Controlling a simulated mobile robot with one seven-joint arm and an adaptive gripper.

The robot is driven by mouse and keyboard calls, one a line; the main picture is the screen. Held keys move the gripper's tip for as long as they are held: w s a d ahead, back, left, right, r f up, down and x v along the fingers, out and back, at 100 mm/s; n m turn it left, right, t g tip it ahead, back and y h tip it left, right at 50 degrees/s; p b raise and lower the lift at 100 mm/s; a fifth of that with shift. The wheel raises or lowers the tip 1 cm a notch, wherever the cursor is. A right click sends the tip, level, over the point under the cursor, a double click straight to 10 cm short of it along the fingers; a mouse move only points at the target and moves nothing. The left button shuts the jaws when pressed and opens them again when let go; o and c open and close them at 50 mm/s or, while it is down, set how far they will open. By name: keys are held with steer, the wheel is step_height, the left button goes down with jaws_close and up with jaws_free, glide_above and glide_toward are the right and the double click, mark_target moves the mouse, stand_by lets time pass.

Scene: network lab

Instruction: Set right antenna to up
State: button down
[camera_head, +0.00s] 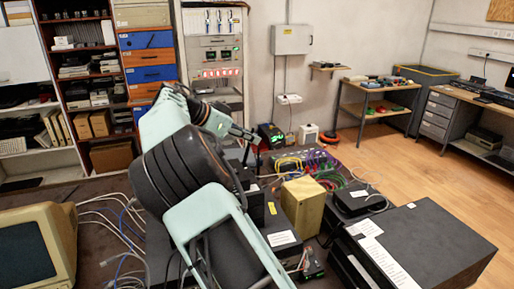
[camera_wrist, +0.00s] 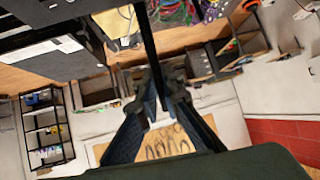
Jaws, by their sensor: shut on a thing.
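The right antenna is a thin black rod (camera_wrist: 149,45) that runs from the top edge of the wrist view down to my gripper (camera_wrist: 161,92). My gripper's two dark fingers come together around the rod's lower end in that view. In the head view my gripper (camera_head: 247,135) is small and dark, beyond my pale green arm, above the equipment table. The rod's base lies outside the wrist view.
A tan box (camera_head: 303,206) and a large black case (camera_head: 425,245) stand right of my arm. Coloured cables (camera_head: 318,162) lie behind them. An old monitor (camera_head: 38,250) stands at the left. The wooden floor (camera_head: 415,175) is open at the right.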

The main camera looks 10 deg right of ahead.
steer(key=shift+s+a+r+t+h+b, duration=0.15)
steer(key=shift+a+t+h+b, duration=0.15)
steer(key=shift+a+h+b, duration=0.5)
steer(key=shift+r, duration=0.1)
steer(key=c, duration=2)
jaws_free()
steer(key=shift+c, duration=0.2)
steer(key=v, duration=1.2)
